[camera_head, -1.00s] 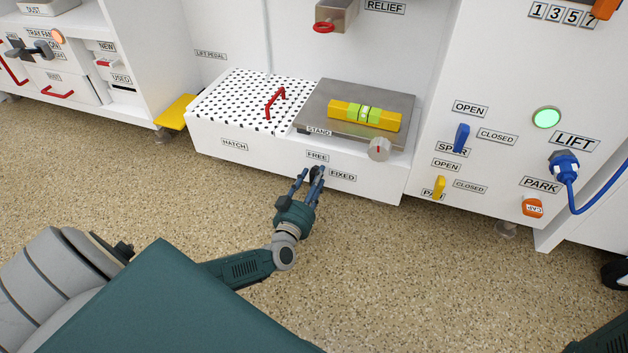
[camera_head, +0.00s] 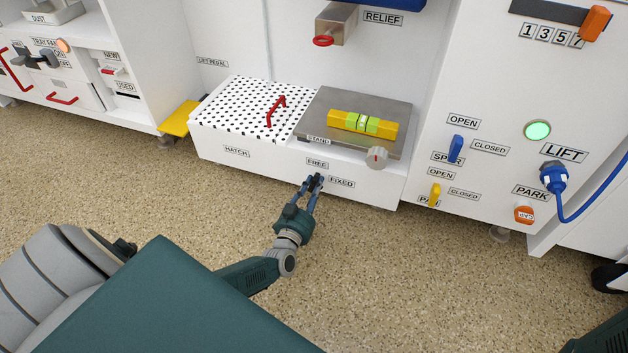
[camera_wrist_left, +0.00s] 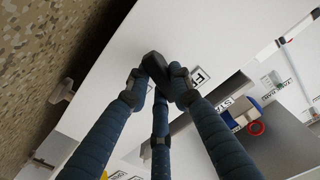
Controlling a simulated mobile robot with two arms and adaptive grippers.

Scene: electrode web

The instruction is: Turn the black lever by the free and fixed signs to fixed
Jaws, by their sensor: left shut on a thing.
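The black lever (camera_head: 315,181) is on the low front panel of the stand, below the FREE sign (camera_head: 317,163) and left of the FIXED sign (camera_head: 341,183). My left gripper (camera_head: 316,183) reaches it from below, its blue fingers shut on it and hiding much of it. In the left wrist view the black lever (camera_wrist_left: 155,66) shows between the fingertips of the left gripper (camera_wrist_left: 158,88). A partly covered sign (camera_wrist_left: 197,77) is close beside it. The lever's exact angle is hard to tell. My right gripper is out of view.
Above the lever are a dotted hatch (camera_head: 232,100) with a red handle (camera_head: 276,111), a grey plate (camera_head: 345,101) with a yellow-green level (camera_head: 362,123), and a round knob (camera_head: 376,158). A yellow pedal (camera_head: 178,120) is at left. The floor in front is clear.

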